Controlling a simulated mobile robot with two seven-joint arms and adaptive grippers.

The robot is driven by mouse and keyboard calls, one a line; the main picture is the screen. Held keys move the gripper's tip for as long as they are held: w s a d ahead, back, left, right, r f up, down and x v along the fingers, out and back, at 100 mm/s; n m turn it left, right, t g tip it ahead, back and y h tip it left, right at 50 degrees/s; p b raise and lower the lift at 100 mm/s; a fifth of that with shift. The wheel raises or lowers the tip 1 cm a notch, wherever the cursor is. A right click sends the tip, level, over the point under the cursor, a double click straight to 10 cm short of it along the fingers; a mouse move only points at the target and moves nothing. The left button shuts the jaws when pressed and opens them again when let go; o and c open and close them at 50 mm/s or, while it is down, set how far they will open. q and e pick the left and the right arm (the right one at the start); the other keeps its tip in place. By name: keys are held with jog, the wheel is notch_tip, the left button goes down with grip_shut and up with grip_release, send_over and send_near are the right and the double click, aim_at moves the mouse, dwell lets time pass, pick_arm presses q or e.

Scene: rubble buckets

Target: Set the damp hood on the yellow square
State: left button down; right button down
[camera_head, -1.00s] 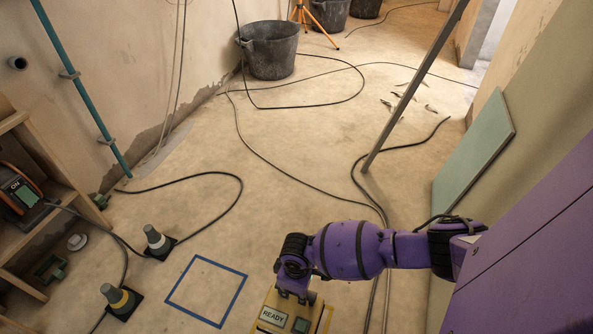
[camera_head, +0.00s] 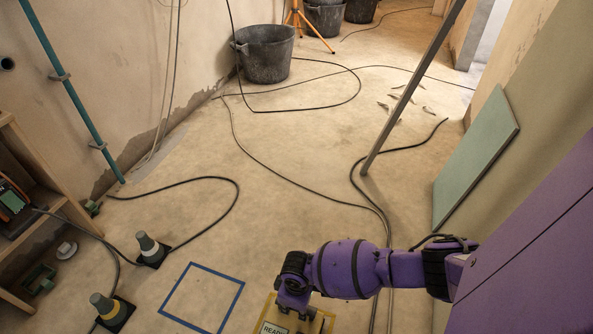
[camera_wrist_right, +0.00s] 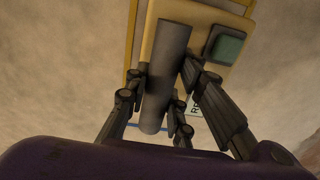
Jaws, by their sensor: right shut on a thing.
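The damp hood (camera_head: 308,326) is a cream-yellow box with a READY label, cut off by the bottom edge of the head view. In the wrist view the hood (camera_wrist_right: 205,18) shows a dark green window and a grey cylindrical handle (camera_wrist_right: 167,65). My right gripper (camera_head: 292,303) is above it, its fingers shut around the handle. Yellow lines of the yellow square (camera_wrist_right: 131,35) show beside the hood in the wrist view. The hood hides most of the square; I cannot tell whether it touches the floor. My left gripper is not in view.
A blue square outline (camera_head: 181,317) lies empty on the floor left of the hood. Black cables (camera_head: 375,205) cross the floor. A slanted pole (camera_head: 410,95) and a green board (camera_head: 470,165) stand right.

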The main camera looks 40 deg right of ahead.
jog(key=shift+f+b, duration=0.35)
jog(key=shift+f, duration=0.25)
dwell(0.3)
jog(key=c, duration=1.4)
grip_release()
jog(key=shift+c, duration=0.2)
notch_tip(320, 180, up, 12)
jog(key=shift+r, duration=0.1)
